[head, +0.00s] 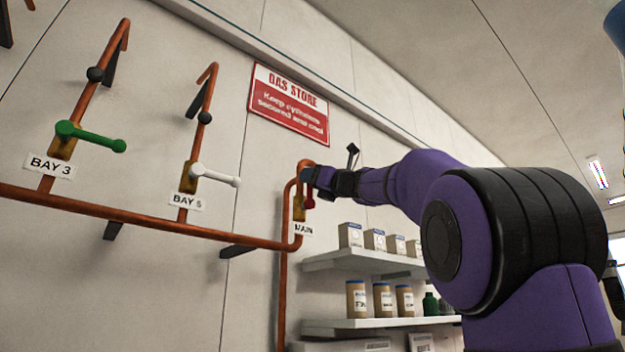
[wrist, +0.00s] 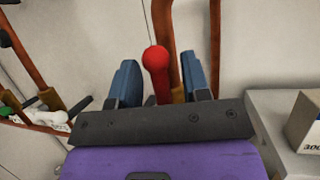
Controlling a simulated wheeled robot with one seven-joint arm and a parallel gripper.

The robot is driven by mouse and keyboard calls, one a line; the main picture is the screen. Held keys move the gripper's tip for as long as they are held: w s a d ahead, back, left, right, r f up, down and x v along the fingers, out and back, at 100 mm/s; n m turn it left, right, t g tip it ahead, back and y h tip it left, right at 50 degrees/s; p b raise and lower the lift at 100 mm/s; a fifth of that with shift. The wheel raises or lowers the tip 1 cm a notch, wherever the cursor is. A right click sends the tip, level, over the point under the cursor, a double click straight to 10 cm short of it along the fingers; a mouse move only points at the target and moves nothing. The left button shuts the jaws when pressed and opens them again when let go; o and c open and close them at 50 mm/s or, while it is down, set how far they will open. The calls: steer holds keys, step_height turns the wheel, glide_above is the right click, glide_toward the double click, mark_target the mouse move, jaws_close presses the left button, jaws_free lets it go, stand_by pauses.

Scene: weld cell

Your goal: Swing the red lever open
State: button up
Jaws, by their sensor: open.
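The red lever (wrist: 156,66) shows in the wrist view with its round knob up and its shaft between my two fingers. My gripper (wrist: 163,80) is open, with one blue finger on each side of the lever and gaps visible on both sides. In the head view the red lever (head: 309,200) is a small red piece at the MAIN valve on the copper pipe, mostly hidden by my gripper (head: 307,178). The lever's base is hidden behind my gripper in the wrist view.
A green lever (head: 92,136) marks BAY 3 and a white lever (head: 215,175) marks BAY 5, both left of MAIN. Shelves (head: 375,260) with boxes and jars stand to the right, below my arm. A copper pipe (head: 140,219) runs along the wall.

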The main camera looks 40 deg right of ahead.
steer(key=v, duration=1)
steer(key=shift+s, duration=0.25)
steer(key=s+a+f+n+g, duration=0.1)
steer(key=a+f+n+g, duration=0.55)
steer(key=f, duration=0.75)
steer(key=s+a+f+n+g, duration=0.1)
steer(key=a+f+n+g, duration=0.3)
steer(key=a+f+n, duration=0.8)
steer(key=s+f+n+g+h, duration=0.1)
steer(key=s+f+n+g, duration=0.1)
steer(key=s+f+n, duration=0.3)
steer(key=s+d+f+n+g+h, duration=0.1)
steer(key=s+f+n, duration=0.4)
steer(key=f, duration=0.8)
steer(key=s+f+n+g+h, duration=0.3)
steer(key=s+f+n, duration=0.2)
steer(key=f, duration=0.5)
steer(key=shift+d, duration=0.35)
steer(key=shift+g, duration=0.25)
